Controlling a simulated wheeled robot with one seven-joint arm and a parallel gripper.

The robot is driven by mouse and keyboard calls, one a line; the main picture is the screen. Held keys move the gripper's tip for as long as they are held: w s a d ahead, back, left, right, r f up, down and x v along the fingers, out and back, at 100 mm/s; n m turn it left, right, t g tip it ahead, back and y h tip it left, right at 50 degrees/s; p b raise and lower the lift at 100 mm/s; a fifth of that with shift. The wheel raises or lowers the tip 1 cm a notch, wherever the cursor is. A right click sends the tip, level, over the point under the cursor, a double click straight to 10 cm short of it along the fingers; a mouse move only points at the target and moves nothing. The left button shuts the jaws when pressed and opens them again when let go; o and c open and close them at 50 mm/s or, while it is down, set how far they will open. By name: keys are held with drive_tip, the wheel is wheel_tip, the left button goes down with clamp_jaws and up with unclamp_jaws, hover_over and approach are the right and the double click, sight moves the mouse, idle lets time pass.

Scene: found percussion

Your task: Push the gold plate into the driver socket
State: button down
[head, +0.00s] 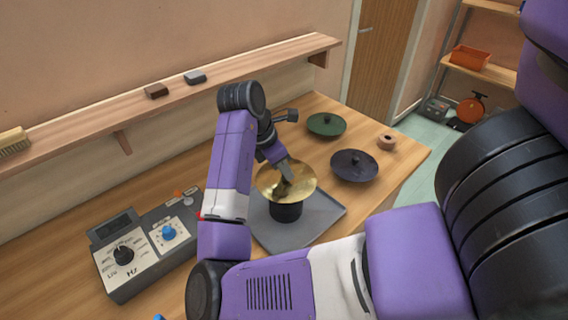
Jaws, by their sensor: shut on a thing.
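The gold plate (304,178) is a shallow round disc in the middle of the head view. My gripper (286,184) comes down over it and is shut at its centre, apparently on a knob or stem that the fingers hide. The plate sits directly above a black cylinder (286,210), which looks like the driver socket, standing on a grey square mat (325,212). The plate covers the top of the cylinder, so I cannot tell whether the two touch or how deep any stem sits.
A green plate (326,124) and a dark plate (354,165), both with knobs, lie at the right. A tan ring (386,142) is near the table's right edge. A control box (150,245) with dials stands at the left. A wall shelf (100,138) runs behind.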

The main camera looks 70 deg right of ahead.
sight(283, 179)
drive_tip(key=shift+f, duration=0.85)
drive_tip(key=shift+p, duration=0.85)
idle(0.7)
drive_tip(key=shift+f, duration=1.55)
idle(0.7)
drive_tip(key=c, duration=1.2)
unclamp_jaws()
drive_tip(key=shift+o, duration=0.2)
drive_tip(key=shift+v, duration=3.95)
